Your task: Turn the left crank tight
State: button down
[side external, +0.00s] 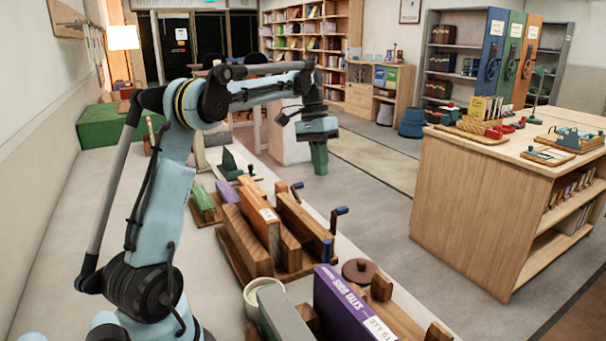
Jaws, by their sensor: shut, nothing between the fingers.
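A wooden press (240,262) stands on the light bench with a book with an orange-brown spine (256,222) between its boards. Two dark cranks stick out at its right side. The left crank (296,188) is farther from the camera, and the other crank (340,212) with a blue grip is nearer. My gripper (319,170) points down, with its green fingers shut and empty. In the picture it shows above and slightly right of the left crank, apart from it. How far the left crank is turned cannot be told.
A purple book (345,305) and a brown round knob (359,270) are in the foreground. A green tool (229,165) and smaller books (203,201) lie behind the press. A wooden island (470,190) stands right, across the open floor (375,195).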

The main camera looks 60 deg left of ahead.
jog(key=s+a+r+m+t+h, duration=0.1)
jog(key=a+r+m+t+h, duration=0.1)
jog(key=a+r+m+t, duration=0.3)
send_over(336, 224)
jog(key=w+a, duration=0.2)
jog(key=a, duration=0.2)
notch_tip(336, 224, down, 14)
jog(key=shift+s+a+r+n+h, duration=0.15)
jog(key=shift+s+r+n+h, duration=0.05)
jog(key=shift+r+n+h, duration=0.1)
